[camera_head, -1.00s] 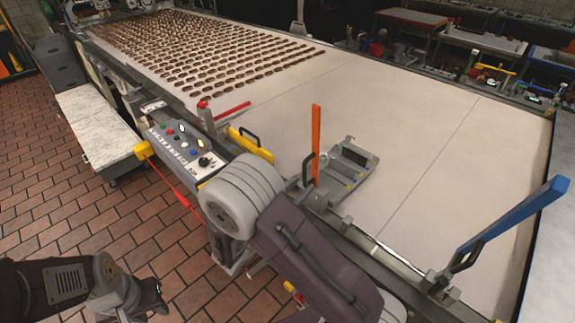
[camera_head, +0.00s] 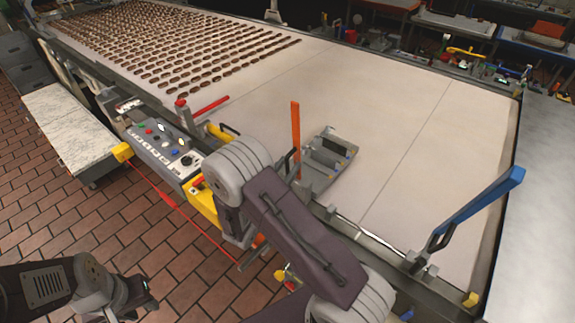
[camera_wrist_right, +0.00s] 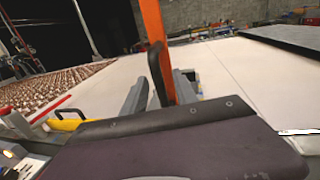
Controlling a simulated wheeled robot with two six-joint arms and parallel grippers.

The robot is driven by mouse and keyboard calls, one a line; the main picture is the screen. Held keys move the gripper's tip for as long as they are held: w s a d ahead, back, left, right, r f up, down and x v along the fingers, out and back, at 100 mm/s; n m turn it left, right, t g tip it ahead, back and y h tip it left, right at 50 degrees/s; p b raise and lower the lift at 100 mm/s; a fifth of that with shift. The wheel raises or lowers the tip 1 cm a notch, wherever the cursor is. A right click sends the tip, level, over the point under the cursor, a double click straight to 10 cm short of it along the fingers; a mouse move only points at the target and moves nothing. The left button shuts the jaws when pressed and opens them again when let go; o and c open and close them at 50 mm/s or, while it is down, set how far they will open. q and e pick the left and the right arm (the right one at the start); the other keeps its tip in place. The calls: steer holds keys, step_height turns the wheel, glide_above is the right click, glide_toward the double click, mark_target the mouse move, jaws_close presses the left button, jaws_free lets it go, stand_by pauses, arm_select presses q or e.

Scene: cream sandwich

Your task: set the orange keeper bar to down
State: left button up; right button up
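The orange keeper bar (camera_head: 295,140) stands upright at the near edge of the conveyor, with a black loop handle (camera_head: 290,162) at its lower left. In the right wrist view the bar (camera_wrist_right: 153,35) rises out of the top of the picture, and the loop handle (camera_wrist_right: 156,68) is in front of it. My right gripper (camera_wrist_right: 160,92) shows as two grey fingers, spread apart, with the bar and handle seen between them; contact cannot be told.
A blue bar (camera_head: 475,210) slants up at right on the conveyor (camera_head: 390,110). A grey fixture (camera_head: 327,158) lies beside the orange bar. A control panel (camera_head: 160,150), red bar (camera_head: 211,106) and yellow handle (camera_head: 218,133) are to the left. Rows of brown biscuits lie farther back.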

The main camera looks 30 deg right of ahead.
jaws_close()
stand_by(1.4)
